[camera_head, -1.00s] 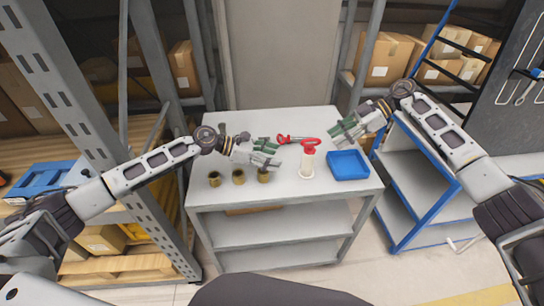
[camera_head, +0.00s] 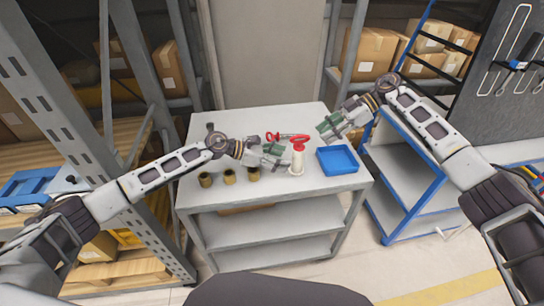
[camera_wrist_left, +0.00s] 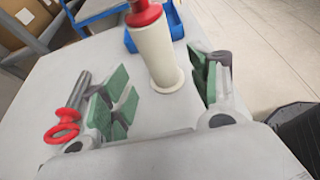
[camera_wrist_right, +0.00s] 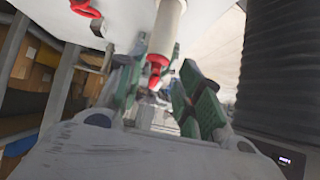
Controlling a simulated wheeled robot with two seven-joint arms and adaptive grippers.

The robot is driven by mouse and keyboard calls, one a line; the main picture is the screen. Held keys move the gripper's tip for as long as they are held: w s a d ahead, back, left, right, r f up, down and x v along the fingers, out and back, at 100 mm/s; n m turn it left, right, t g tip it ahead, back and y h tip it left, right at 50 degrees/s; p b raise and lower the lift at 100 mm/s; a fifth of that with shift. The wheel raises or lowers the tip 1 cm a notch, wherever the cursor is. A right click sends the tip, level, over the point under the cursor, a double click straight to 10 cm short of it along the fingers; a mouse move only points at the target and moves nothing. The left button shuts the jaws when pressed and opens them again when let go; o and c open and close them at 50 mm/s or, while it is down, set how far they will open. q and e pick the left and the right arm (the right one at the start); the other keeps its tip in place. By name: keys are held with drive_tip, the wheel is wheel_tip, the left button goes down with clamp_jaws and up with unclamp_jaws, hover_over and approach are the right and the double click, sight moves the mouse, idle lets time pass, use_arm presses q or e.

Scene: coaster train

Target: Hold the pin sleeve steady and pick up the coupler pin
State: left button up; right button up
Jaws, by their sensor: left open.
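The pin sleeve (camera_head: 297,162) is a cream cylinder with a flanged base, upright on the grey table. The coupler pin (camera_head: 298,143), with a red head, stands in its top; its shaft is hidden. In the left wrist view, the sleeve (camera_wrist_left: 157,52) is between the spread green-padded fingers, slightly beyond their tips, with no visible contact. My left gripper (camera_head: 277,155) is open just left of the sleeve. My right gripper (camera_head: 334,126) is open, above and right of the pin. The right wrist view shows the red pin head (camera_wrist_right: 156,68) beyond its spread fingers.
A red-handled grey tool (camera_head: 290,136) lies behind the sleeve. A blue tray (camera_head: 337,172) stands to its right. Several brass-coloured cups (camera_head: 229,176) line the table's front left. A blue-framed shelf cart stands at the right.

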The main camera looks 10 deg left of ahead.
sight(297, 161)
use_arm(q)
drive_tip(key=shift+x, duration=3.45)
